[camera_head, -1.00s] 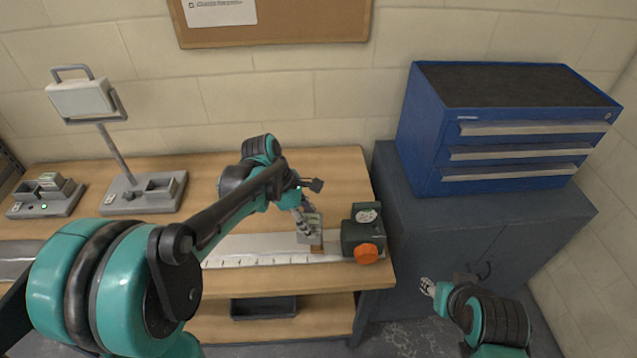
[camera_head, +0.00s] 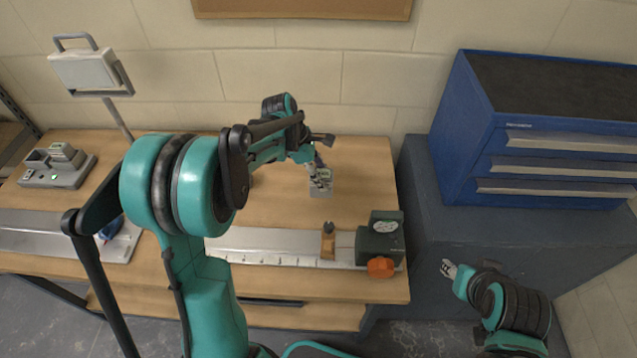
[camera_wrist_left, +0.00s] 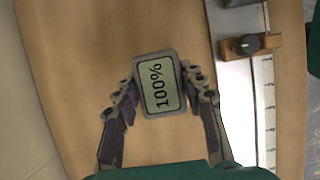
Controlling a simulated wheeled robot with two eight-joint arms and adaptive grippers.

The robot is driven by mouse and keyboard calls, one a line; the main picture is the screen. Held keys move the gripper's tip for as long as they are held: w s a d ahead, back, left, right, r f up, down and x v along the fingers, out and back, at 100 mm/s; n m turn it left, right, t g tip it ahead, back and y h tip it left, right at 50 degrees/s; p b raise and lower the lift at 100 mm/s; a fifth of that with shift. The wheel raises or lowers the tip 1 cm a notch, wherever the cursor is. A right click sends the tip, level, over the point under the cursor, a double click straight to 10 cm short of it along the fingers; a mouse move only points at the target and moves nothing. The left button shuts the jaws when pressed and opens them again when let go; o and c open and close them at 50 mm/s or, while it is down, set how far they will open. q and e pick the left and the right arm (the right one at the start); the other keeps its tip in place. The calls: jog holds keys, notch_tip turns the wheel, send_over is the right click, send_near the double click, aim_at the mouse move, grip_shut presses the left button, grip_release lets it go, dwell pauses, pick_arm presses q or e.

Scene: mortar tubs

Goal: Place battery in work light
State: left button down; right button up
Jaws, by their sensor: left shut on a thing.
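My left gripper (camera_head: 318,180) is shut on a grey battery (camera_head: 321,189), above the bench behind the ruler rail. In the left wrist view the battery (camera_wrist_left: 160,84) sits between the two fingers (camera_wrist_left: 160,88), and its display reads 100%. The work light (camera_head: 88,70) stands at the back left of the bench, its lamp head on a pole. Its base is hidden behind my left arm in the head view. My right gripper (camera_head: 449,268) is low at the right, in front of the grey cabinet, seen too small to tell its opening.
A charger (camera_head: 55,176) with a green light stands at the left end of the bench. The ruler rail (camera_head: 270,246) carries a wooden stop block (camera_head: 328,244); a dark device with an orange knob (camera_head: 381,267) is at its right end. A blue drawer chest (camera_head: 540,140) stands right.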

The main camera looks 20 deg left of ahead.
pick_arm(q)
jog(key=f, duration=0.2)
jog(key=w+a+f+b, duration=0.1)
jog(key=f, duration=0.1)
jog(key=w+a+f, duration=0.1)
jog(key=f, duration=0.1)
jog(key=shift+w+b, duration=0.1)
jog(key=shift+b, duration=0.3)
jog(key=shift+r, duration=0.1)
jog(key=c, duration=1.3)
grip_release()
jog(key=o, duration=0.4)
